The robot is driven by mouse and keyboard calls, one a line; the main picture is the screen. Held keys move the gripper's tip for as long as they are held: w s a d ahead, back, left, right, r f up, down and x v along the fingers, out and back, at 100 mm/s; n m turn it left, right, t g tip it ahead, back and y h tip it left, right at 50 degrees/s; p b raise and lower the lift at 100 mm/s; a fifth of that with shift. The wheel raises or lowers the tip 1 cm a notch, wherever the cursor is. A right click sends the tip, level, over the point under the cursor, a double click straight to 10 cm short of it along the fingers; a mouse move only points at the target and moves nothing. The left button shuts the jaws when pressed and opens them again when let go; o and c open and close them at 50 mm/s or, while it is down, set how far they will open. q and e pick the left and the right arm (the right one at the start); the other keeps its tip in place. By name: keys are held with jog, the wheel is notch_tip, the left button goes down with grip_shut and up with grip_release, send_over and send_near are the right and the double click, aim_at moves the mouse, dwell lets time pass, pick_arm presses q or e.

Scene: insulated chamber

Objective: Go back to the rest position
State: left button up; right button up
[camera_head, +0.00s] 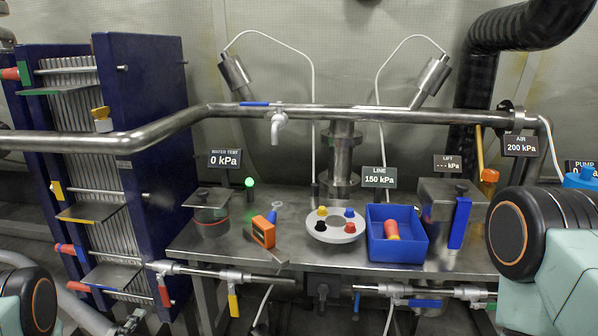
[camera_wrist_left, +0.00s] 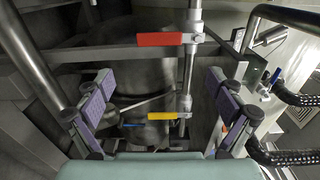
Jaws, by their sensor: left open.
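My left gripper (camera_wrist_left: 158,118) is open in the left wrist view, with its purple-padded fingers wide apart and nothing held between them. Behind the gap stand a vertical pipe, a red valve handle (camera_wrist_left: 160,39) and a yellow valve handle (camera_wrist_left: 170,115); I cannot tell how far off they are. In the head view, a part of my left arm shows at the lower left edge, and its gripper is not clearly seen. A part of my right arm fills the lower right, and the right gripper is out of view.
A steel table (camera_head: 285,245) carries a white round plate (camera_head: 335,236), a blue bin (camera_head: 410,248) and an orange device (camera_head: 263,231). A blue plate stack (camera_head: 150,150) stands left. Black braided hoses (camera_wrist_left: 295,158) lie right of the left gripper.

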aim_at(168, 298)
pick_arm(q)
jog(key=w, duration=0.9)
jog(key=shift+d, duration=0.35)
jog(key=shift+s, duration=0.2)
